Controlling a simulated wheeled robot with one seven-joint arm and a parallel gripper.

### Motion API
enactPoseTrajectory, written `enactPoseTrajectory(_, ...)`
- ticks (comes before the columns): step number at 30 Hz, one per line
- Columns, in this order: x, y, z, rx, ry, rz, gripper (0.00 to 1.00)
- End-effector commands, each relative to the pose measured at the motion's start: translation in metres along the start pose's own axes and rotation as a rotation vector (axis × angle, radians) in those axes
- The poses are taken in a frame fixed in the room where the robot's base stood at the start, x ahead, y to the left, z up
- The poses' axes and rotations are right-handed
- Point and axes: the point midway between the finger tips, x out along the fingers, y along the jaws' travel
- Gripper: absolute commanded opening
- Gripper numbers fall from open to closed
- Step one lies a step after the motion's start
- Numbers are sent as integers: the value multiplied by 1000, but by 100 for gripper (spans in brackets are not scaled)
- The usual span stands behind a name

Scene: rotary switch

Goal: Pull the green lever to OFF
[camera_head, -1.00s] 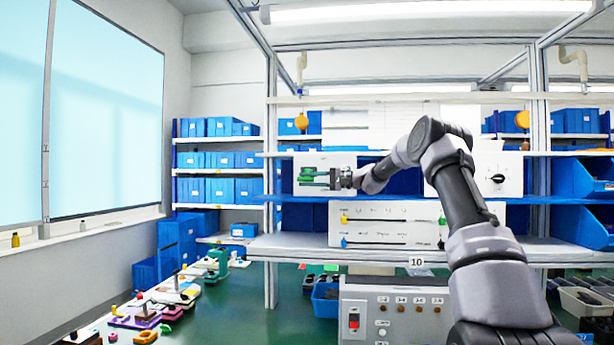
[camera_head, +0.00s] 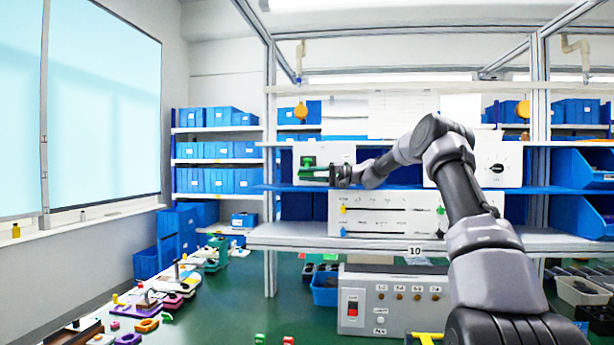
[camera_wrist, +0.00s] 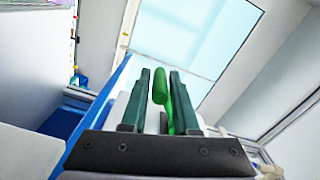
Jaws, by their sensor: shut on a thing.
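The green lever (camera_head: 309,161) is on the front of a white switch box (camera_head: 341,153) at the left end of the middle shelf. My gripper (camera_head: 308,174) is at the front of this box, with its dark green fingers pointing left, just below the visible upper green part. In the wrist view, the green lever (camera_wrist: 160,86) is between the two fingers of my gripper (camera_wrist: 159,74), and the jaws are shut on it. A further green part runs down beside the right finger. The lever's end and any OFF marking are too small or hidden to read.
A white box with a black rotary knob (camera_head: 496,169) stands to the right, partly behind my arm. A white panel (camera_head: 375,214) with small coloured levers is on the shelf below. A blue shelf board (camera_head: 400,190) lies close under my gripper.

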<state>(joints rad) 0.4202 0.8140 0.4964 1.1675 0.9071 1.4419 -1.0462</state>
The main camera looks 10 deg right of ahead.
Motion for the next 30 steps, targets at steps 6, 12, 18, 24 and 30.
enactPoseTrajectory(6,-1,0,0,2,1,1,58)
enactPoseTrajectory(12,0,0,0,2,0,0,58)
enactPoseTrajectory(18,-13,0,-1,2,2,0,58)
enactPoseTrajectory(24,-53,0,-2,1,6,1,58)
enactPoseTrajectory(30,-90,0,-1,2,4,2,58)
